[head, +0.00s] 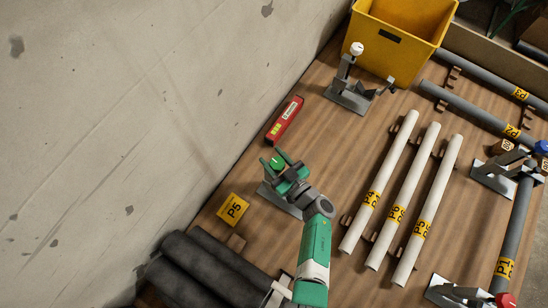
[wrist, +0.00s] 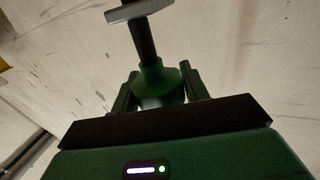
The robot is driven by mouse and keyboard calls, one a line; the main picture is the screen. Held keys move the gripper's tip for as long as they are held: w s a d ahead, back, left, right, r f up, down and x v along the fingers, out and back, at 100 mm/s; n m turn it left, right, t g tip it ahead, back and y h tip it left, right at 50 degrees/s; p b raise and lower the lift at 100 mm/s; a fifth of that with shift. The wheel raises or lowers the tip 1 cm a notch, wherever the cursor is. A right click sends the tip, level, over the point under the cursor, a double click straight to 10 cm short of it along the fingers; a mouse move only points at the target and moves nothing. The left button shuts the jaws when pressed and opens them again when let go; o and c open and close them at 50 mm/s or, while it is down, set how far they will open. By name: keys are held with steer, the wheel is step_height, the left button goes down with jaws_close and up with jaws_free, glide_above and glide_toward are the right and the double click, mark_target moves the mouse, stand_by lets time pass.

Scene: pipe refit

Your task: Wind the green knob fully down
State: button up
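The green knob (head: 278,163) sits on a grey metal clamp stand (head: 280,199) near the wall side of the wooden board. In the wrist view the knob (wrist: 161,84) shows between my two fingers, with a dark threaded rod running from it to a grey metal bar (wrist: 138,10). My gripper (head: 271,160) is at the knob, one finger on each side. In the wrist view the fingers (wrist: 160,90) meet the knob's sides, so my gripper looks shut on it. My gripper and arm hide part of the stand.
White pipes (head: 405,195) lie to the right. Another clamp (head: 350,92) and a yellow bin (head: 400,40) stand at the back. The concrete wall (head: 130,110) is close on the left.

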mark_target(283, 169)
steer(key=o, duration=0.4)
steer(key=shift+c, duration=0.2)
steer(key=p+v, duration=0.2)
steer(key=v, duration=0.5)
steer(key=shift+r, duration=0.1)
steer(key=shift+s+d, duration=0.25)
steer(key=shift+s, duration=0.1)
